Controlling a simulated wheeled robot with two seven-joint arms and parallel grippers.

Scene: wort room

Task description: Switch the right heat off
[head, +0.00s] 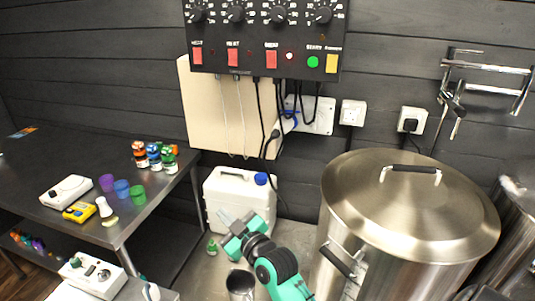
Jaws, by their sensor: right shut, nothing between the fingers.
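A black control panel (262,38) hangs on the wall at the top, cut by the picture's upper edge. It carries a row of dials and three red rocker switches. The middle switch (233,57) seems to be the right heat; its label is hard to read, and the small lamp (249,55) beside it looks dark. The left switch (198,56) also has a dark lamp. The lamp (289,56) by the third switch (271,59) is lit. My right gripper (225,217) is shut and empty, low in front of the white canister, well below the panel. My left gripper is out of view.
A green button (313,62) and a yellow button (331,63) sit at the panel's right. Cables hang below it. A large lidded steel kettle (410,210) stands right of my arm. A white canister (238,195) stands behind the gripper. A dark table (60,165) is at left.

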